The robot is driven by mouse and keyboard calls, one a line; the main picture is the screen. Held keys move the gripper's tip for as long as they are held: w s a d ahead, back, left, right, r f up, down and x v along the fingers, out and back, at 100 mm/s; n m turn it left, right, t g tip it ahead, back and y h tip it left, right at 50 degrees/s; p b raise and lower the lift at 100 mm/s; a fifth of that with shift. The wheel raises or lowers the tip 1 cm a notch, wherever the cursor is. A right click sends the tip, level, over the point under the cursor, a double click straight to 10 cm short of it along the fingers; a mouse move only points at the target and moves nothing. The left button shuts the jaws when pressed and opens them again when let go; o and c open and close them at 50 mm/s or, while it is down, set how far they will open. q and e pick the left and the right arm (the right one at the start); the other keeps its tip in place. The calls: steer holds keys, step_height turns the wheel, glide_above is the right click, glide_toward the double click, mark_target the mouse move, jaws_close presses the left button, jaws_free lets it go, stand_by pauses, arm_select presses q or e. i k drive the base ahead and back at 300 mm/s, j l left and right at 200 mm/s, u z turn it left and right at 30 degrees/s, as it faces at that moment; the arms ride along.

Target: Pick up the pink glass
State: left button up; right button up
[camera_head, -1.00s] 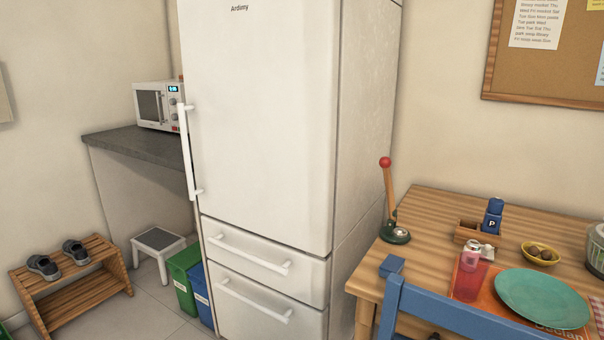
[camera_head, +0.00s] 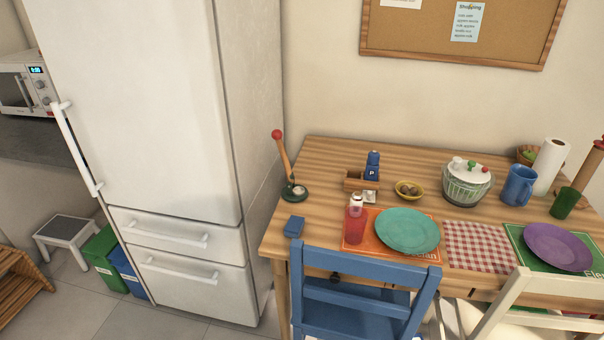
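The pink glass (camera_head: 355,227) stands upright near the front left of the wooden table (camera_head: 330,163). It is on the left part of an orange placemat (camera_head: 380,254), beside a teal plate (camera_head: 407,230). A small shaker with a pale top (camera_head: 356,200) shows just behind or above the glass; I cannot tell whether they touch. Neither of my grippers is in view.
A blue chair (camera_head: 365,273) stands at the table's front, before the glass. A cream chair (camera_head: 535,290) is to its right. A tall white fridge (camera_head: 150,110) stands left of the table.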

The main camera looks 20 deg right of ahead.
mark_target(356, 217)
steer(key=l, duration=0.85)
steer(key=i+l+u, duration=0.1)
steer(key=l, duration=0.75)
